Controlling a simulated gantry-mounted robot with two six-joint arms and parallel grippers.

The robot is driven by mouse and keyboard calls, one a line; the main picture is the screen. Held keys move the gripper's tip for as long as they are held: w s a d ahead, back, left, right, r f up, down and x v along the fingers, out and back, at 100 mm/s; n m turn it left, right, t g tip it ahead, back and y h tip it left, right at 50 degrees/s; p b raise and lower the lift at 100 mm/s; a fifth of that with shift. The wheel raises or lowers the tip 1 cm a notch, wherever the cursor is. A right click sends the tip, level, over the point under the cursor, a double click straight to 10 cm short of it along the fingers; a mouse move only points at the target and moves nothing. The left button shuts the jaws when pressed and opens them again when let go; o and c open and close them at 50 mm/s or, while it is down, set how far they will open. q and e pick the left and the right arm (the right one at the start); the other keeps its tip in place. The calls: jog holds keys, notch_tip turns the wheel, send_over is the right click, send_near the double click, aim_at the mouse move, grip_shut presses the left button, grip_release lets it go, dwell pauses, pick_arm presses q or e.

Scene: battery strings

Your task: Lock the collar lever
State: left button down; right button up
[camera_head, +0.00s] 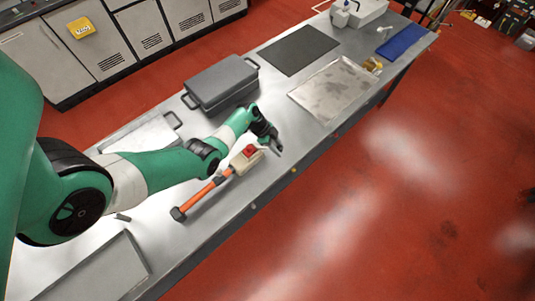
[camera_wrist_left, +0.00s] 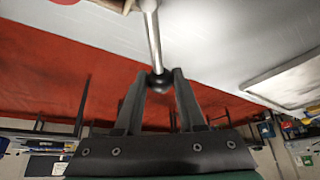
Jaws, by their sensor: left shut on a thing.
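The tool with the collar lever lies on the steel bench in the head view: an orange shaft (camera_head: 203,192) with a dark end, and a beige block (camera_head: 245,160) with a red patch. In the left wrist view, the lever is a metal rod (camera_wrist_left: 153,38) with a dark ball at its end (camera_wrist_left: 157,80). My left gripper (camera_head: 279,148) is beside the beige block at its right end. The left wrist view shows its two fingers (camera_wrist_left: 158,84) shut on the lever's ball end. The collar itself is hard to make out. My right gripper is not in view.
A closed grey case (camera_head: 222,82) stands behind my left arm. A dark mat (camera_head: 299,50), a metal tray (camera_head: 335,90) and a blue mat (camera_head: 402,42) lie farther along the bench. The bench's front edge runs close to the tool.

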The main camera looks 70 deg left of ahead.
pick_arm(q)
jog(key=shift+w+a+r+n+p, duration=0.15)
jog(key=shift+a+n+p, duration=0.1)
jog(key=shift+n+p, duration=0.2)
jog(key=shift+w+a+n+t+y+p, duration=0.2)
jog(key=shift+a+n+y, duration=0.1)
jog(key=shift+n, duration=0.15)
jog(key=shift+w+a+n+t+y+p, duration=0.1)
jog(key=shift+a+n+y+p, duration=0.1)
jog(key=shift+a+n+y, duration=0.15)
jog(key=shift+s+d, duration=0.1)
jog(key=shift+a+n+p, duration=0.45)
jog(key=shift+n, duration=0.2)
jog(key=shift+w+a+n+y, duration=0.2)
jog(key=shift+a+n+y, duration=0.25)
jog(key=shift+n+y, duration=0.15)
jog(key=shift+p, duration=0.3)
